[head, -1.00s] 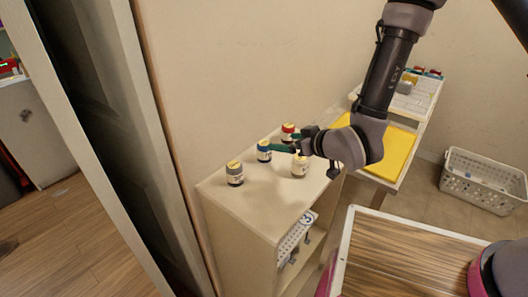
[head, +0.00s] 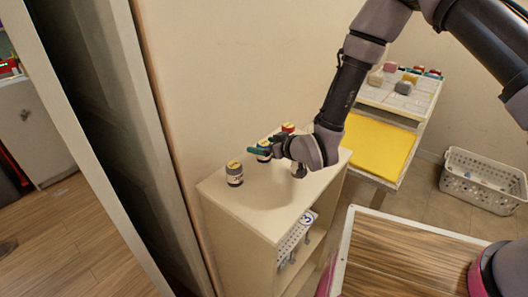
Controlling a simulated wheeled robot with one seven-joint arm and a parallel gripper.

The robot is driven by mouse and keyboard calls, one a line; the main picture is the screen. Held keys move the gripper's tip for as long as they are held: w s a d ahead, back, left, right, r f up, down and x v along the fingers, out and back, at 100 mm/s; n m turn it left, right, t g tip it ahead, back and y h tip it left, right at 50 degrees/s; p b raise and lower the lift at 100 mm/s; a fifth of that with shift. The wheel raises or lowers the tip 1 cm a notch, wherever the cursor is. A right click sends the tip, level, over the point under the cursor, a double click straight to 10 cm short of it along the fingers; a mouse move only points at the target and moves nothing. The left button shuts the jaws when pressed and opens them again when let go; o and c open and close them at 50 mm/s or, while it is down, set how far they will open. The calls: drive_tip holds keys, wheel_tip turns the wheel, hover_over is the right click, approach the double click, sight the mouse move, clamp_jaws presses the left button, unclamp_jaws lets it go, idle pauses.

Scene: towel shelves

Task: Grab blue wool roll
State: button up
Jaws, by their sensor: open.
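The blue wool roll (head: 264,158) stands upright on top of the cream shelf unit (head: 262,212), in the row along the wall. It is partly hidden by my gripper (head: 263,147), whose green fingertips are at the roll. My gripper is open and reaches in from the right. I cannot tell whether the fingers are around the roll or just above and in front of it.
A grey roll (head: 234,174) stands to the left and a red roll (head: 288,128) behind to the right. The shelf's front top is clear. A white basket (head: 484,188) stands on the floor at right.

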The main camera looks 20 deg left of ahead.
drive_tip(key=c, duration=1.5)
